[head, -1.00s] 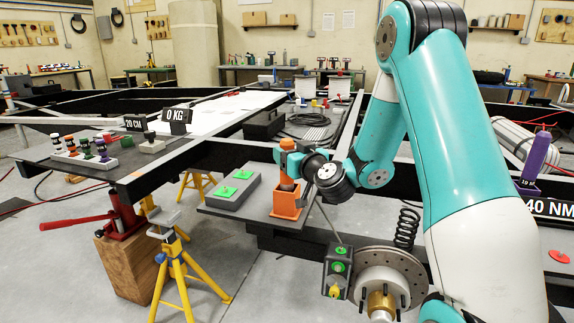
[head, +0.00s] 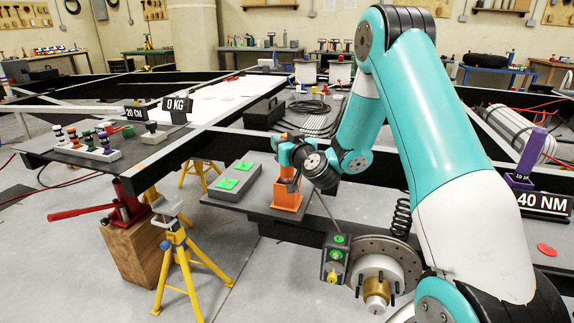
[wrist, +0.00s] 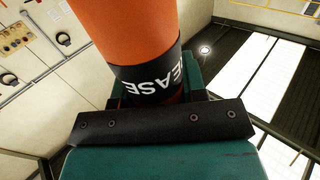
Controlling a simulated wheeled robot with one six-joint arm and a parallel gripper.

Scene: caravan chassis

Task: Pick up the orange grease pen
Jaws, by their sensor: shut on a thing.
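The orange grease pen (wrist: 125,32) fills the upper middle of the wrist view. It has a black band with white letters reading "EASE". My gripper (wrist: 155,98) is shut on it around the band, with dark jaw parts in front of and behind it. In the head view my gripper (head: 288,160) is at the orange holder (head: 287,197) on the grey bench, just above its top.
A grey block with green pads (head: 235,181) is left of the holder. A brake disc (head: 385,262) and a coil spring (head: 401,218) stand to the right, near my arm. A rack of small coloured-top items (head: 92,150) sits on the left bench. Yellow stands (head: 178,245) are on the floor.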

